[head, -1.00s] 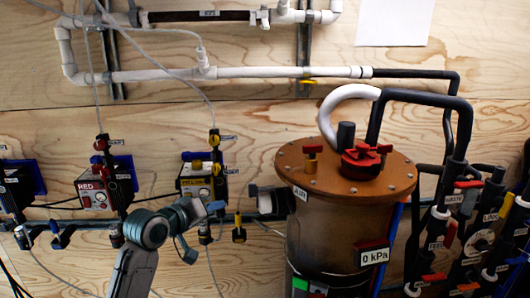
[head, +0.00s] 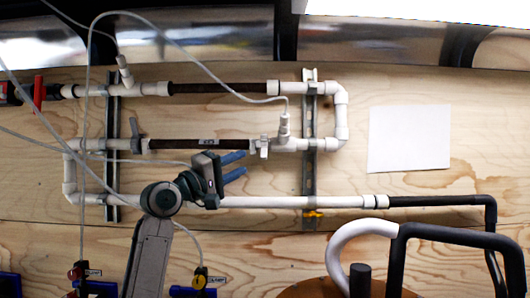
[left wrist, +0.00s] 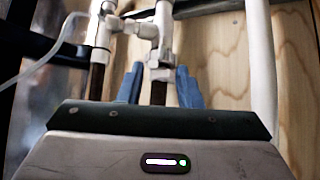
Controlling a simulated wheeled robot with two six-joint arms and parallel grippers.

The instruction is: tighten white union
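A white union (head: 263,147) with a small tab sits at the right end of the middle dark pipe on the wooden wall. In the left wrist view the white fitting (left wrist: 161,68) shows just beyond and between my fingertips. My left gripper (head: 245,165) has its two blue fingers apart, pointing right, just below and left of the union in the head view. The fingers (left wrist: 158,72) also show open in the left wrist view, with nothing held between them. I cannot tell the depth gap to the pipe. My right gripper is not in view.
The middle dark pipe (head: 190,144) runs beside an upper dark pipe (head: 220,87) and a lower white pipe (head: 285,202). A thin clear hose (head: 185,52) loops across. Metal struts (head: 309,130) hold the pipes. A blank white sheet (head: 409,139) is at right.

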